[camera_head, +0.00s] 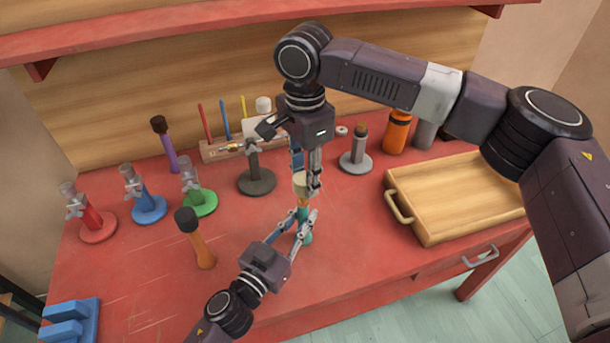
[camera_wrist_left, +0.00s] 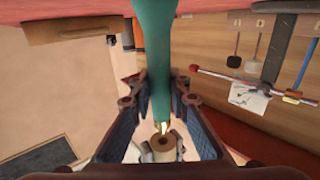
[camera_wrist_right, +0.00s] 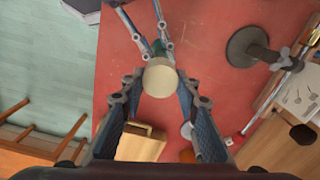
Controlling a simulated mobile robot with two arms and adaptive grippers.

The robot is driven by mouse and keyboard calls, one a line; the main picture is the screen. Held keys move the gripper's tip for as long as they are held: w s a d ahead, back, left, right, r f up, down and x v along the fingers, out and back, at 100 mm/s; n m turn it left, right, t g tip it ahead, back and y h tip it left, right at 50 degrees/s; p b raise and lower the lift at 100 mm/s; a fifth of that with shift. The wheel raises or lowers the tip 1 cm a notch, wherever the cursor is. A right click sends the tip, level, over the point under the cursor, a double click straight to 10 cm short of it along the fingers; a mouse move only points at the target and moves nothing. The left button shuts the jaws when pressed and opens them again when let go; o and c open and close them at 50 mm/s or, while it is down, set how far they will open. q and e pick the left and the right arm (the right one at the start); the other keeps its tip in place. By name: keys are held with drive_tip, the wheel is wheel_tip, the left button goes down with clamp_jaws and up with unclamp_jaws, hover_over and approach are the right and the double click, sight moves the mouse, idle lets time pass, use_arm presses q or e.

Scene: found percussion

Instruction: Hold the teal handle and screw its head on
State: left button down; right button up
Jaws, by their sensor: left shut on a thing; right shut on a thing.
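The teal handle (camera_head: 306,238) stands roughly upright above the red table, and my left gripper (camera_head: 304,222) is shut on it from the lower left. In the left wrist view the handle (camera_wrist_left: 155,45) runs between the fingers and ends in a small brass-coloured tip (camera_wrist_left: 162,127). My right gripper (camera_head: 309,184) is above, shut on the cream head (camera_head: 301,180). The head (camera_wrist_right: 160,77) shows round between its fingers in the right wrist view. In the left wrist view the head's holed end (camera_wrist_left: 163,144) faces the tip, roughly in line; I cannot tell whether they touch.
A wooden tray (camera_head: 432,232) lies at the right. An orange mallet (camera_head: 198,243) and red (camera_head: 97,229), blue (camera_head: 149,210) and green (camera_head: 199,203) stands are on the left. A dark stand (camera_head: 257,181) and grey stand (camera_head: 356,160) are behind. A blue block (camera_head: 72,322) lies front left.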

sight(302, 203)
drive_tip(key=shift+f, duration=0.9)
drive_tip(key=shift+f, duration=0.55)
drive_tip(key=m, duration=0.4)
drive_tip(key=shift+s+m, duration=0.15)
drive_tip(key=shift+m, duration=0.15)
drive_tip(key=m, duration=0.5)
drive_tip(key=o, duration=1)
drive_tip(key=shift+c, duration=0.2)
